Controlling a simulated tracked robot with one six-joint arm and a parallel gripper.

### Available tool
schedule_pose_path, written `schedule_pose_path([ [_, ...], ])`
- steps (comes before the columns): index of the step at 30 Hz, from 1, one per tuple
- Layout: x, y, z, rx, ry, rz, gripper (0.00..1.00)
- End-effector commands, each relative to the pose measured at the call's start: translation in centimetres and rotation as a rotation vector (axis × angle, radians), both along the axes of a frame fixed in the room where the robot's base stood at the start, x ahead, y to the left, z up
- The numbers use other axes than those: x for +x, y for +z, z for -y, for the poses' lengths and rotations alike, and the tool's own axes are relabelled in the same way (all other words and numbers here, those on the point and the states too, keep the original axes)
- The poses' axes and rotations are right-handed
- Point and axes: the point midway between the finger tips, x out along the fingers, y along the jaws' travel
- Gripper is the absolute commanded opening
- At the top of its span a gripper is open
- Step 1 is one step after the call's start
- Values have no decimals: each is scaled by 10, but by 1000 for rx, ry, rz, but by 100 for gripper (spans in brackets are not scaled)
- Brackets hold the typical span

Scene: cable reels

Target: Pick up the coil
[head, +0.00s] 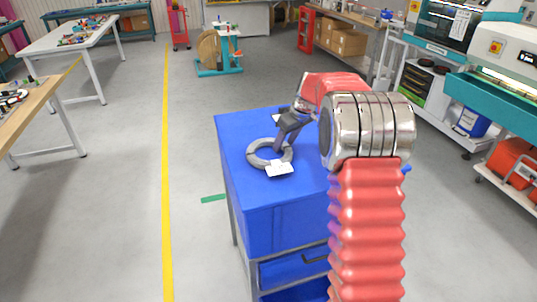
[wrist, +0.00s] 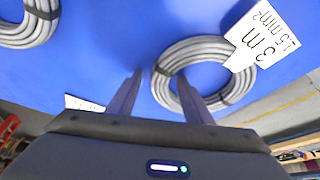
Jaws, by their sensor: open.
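A grey cable coil (head: 255,157) lies flat on the blue cabinet top (head: 240,130). It also shows in the wrist view (wrist: 195,50), with a white tag (wrist: 262,35) reading "3 m" and "1.5 mm²" on its upper right side. My gripper (head: 281,146) is open and reaches down at the coil. In the wrist view its fingers (wrist: 160,76) stand on either side of the coil's left part, one outside the ring, one over or in its hole. I cannot tell how far the tips are above the top.
A second grey coil (wrist: 30,28) lies at the upper left in the wrist view. Another white label (wrist: 84,103) lies left of my gripper. A blue drawer (head: 290,270) stands open below the top. Grey floor is clear left of the cabinet.

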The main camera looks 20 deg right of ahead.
Motion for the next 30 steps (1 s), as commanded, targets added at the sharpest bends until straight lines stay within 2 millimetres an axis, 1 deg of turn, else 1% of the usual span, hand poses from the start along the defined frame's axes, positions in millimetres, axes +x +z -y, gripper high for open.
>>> schedule_pose_path([
  [10,0,0,0,0,0,0,45],
  [27,0,0,0,0,0,0,5],
  [30,0,0,0,0,0,0,0],
])
